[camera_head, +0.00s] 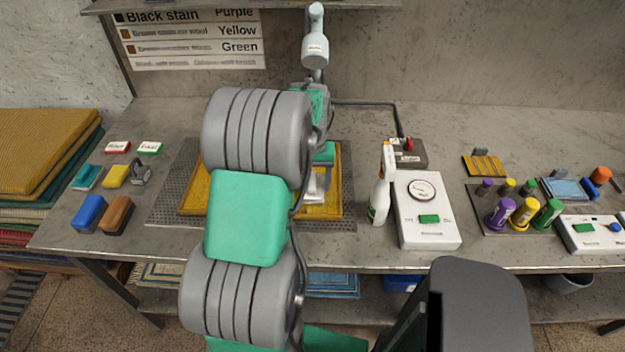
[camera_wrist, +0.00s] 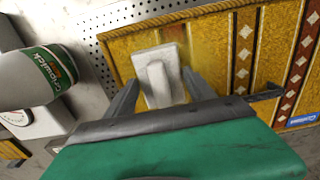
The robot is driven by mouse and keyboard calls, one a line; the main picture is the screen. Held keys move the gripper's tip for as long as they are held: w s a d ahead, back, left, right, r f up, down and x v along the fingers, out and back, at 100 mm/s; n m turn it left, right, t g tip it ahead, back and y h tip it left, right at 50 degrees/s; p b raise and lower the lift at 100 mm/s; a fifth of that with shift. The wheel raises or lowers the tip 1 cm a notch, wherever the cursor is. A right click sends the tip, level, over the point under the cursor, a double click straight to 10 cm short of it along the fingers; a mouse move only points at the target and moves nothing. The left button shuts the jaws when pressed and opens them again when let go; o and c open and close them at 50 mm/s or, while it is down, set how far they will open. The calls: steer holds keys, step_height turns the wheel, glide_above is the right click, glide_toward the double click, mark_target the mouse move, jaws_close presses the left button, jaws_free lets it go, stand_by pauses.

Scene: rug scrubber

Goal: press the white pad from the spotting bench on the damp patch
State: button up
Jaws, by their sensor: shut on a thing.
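My gripper (camera_wrist: 160,90) is shut on the white pad (camera_wrist: 158,66), a flat white block with a raised grip. The pad is over the yellow rug (camera_wrist: 128,62), near its corded edge in the wrist view. I cannot tell whether it touches the rug. In the head view the white pad (camera_head: 313,190) shows just right of my arm, over the yellow rug (camera_head: 325,211), most of which my arm hides. I cannot make out the damp patch clearly.
The rug lies on a perforated plate (camera_head: 170,205). A white spray bottle (camera_head: 380,190) and a white box with a dial (camera_head: 426,215) stand right of it. Blue (camera_head: 89,213) and brown (camera_head: 116,214) blocks lie left. Coloured bottles (camera_head: 524,212) stand far right.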

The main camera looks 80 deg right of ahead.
mark_target(312, 180)
steer(key=shift+f+b, duration=0.4)
steer(key=shift+f, duration=0.2)
stand_by(0.6)
steer(key=shift+a+f, duration=0.2)
steer(key=shift+f, duration=0.05)
stand_by(1.3)
steer(key=shift+d+r+p, duration=0.2)
steer(key=shift+r+p, duration=2.05)
steer(key=shift+r, duration=1.45)
